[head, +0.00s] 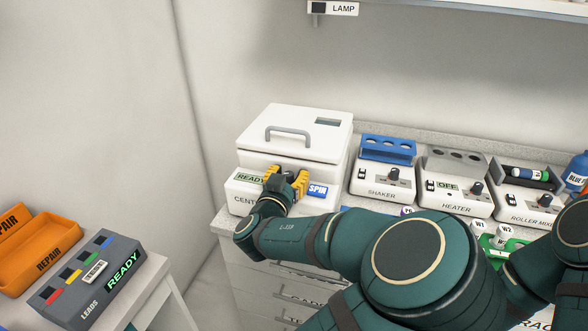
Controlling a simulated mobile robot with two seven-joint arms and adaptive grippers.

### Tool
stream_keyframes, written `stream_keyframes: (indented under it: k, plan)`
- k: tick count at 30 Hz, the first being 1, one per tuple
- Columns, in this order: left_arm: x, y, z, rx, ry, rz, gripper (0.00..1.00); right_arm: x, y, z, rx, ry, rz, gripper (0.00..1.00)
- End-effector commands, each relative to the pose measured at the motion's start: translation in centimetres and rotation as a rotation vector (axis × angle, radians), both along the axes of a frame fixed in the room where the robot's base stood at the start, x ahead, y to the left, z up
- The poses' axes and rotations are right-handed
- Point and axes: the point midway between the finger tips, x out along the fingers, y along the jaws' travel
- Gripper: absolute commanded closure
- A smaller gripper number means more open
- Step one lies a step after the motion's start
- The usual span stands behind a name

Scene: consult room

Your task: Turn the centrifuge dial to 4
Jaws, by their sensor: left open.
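The centrifuge (295,135) is a white box with a grey handle on its lid, standing at the left end of the counter. Its front panel shows a green READY display (251,178) and a blue SPIN label (318,190). My left gripper (286,181), with yellow-padded fingers, is open in front of the panel, between the display and the label. The dial is hidden behind the gripper, so its setting does not show. I cannot tell whether the fingers touch it.
The shaker (382,185), heater (455,195) and roller mixer (528,203) stand in a row to the right. My left arm crosses in front of the counter drawers. A leads box (85,275) and orange repair bins (50,255) sit on a side table at left.

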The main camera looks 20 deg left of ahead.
Motion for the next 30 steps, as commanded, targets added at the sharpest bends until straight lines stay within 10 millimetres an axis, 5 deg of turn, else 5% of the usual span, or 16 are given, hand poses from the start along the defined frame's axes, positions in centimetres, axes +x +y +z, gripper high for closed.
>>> stream_keyframes:
  k: [10, 15, 30]
  plan:
    - [-0.11, 0.04, -0.01, 0.000, 0.000, 0.000, 0.56, -0.01, 0.00, 0.00, 0.000, 0.000, 0.000, 0.50]
    - [-0.10, 0.03, -0.01, 0.001, 0.000, 0.000, 1.00, -0.01, 0.00, 0.00, 0.000, 0.000, 0.000, 0.50]
    - [-0.05, 0.06, 0.06, -0.001, -0.002, 0.138, 1.00, -0.02, 0.00, 0.08, 0.000, 0.000, 0.000, 0.50]
